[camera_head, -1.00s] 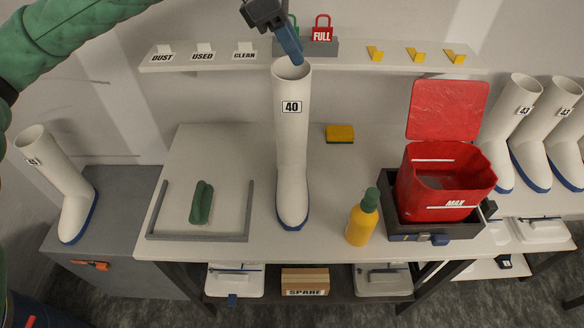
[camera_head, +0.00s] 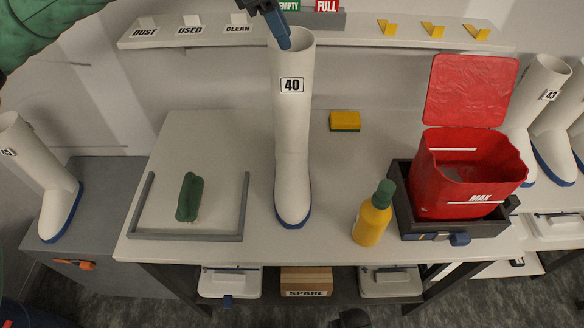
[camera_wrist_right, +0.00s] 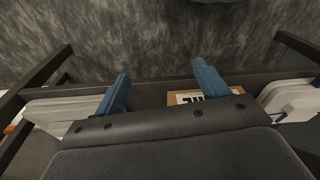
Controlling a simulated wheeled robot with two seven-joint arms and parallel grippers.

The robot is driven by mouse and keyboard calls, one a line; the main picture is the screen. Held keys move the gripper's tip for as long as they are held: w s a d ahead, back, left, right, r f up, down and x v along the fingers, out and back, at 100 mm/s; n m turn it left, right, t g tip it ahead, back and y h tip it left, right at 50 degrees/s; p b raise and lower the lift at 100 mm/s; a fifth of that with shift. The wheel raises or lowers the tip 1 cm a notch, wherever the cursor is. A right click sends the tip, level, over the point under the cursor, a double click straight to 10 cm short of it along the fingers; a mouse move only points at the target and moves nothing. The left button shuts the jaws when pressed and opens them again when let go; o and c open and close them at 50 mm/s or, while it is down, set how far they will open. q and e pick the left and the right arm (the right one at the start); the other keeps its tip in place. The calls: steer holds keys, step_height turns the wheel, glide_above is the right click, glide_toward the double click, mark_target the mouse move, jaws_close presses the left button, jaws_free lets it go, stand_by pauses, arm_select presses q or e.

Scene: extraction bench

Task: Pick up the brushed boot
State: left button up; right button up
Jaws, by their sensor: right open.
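A tall white boot (camera_head: 292,130) with a blue sole and a "40" label stands upright in the middle of the bench. My left gripper (camera_head: 284,42) comes down from above, its blue fingers at the boot's open top. The fingers overlap each other in this view, so whether they grip the rim is unclear. My right gripper (camera_wrist_right: 160,72) is open and empty in the right wrist view, with its two blue fingers wide apart, facing the floor and the lower shelf.
A green brush-like pad (camera_head: 189,197) lies inside a grey frame (camera_head: 190,236). A yellow bottle with green cap (camera_head: 372,218), a red bin (camera_head: 455,195) and a yellow sponge (camera_head: 344,121) share the bench (camera_head: 330,235). Other white boots (camera_head: 50,185) stand left and right. A labelled shelf (camera_head: 350,36) runs behind.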

mark_target(290, 53)
arm_select(q)
steer(key=shift+p+x, duration=0.6)
steer(key=shift+x, duration=0.8)
steer(key=shift+d+f+p, duration=0.1)
steer(key=shift+f+p, duration=0.1)
steer(key=shift+p, duration=0.1)
steer(key=p+x, duration=0.2)
steer(key=x, duration=0.2)
steer(key=shift+w+p, duration=0.1)
steer(key=shift+p, duration=0.25)
steer(key=shift+f, duration=0.5)
arm_select(e)
steer(key=s+d+f, duration=0.2)
steer(key=d+f, duration=0.1)
steer(key=f, duration=0.7)
steer(key=shift+s+f+t, duration=0.15)
steer(key=shift+s+t, duration=0.05)
steer(key=shift+t, duration=0.2)
arm_select(q)
jaws_close()
arm_select(e)
steer(key=shift+w, duration=0.1)
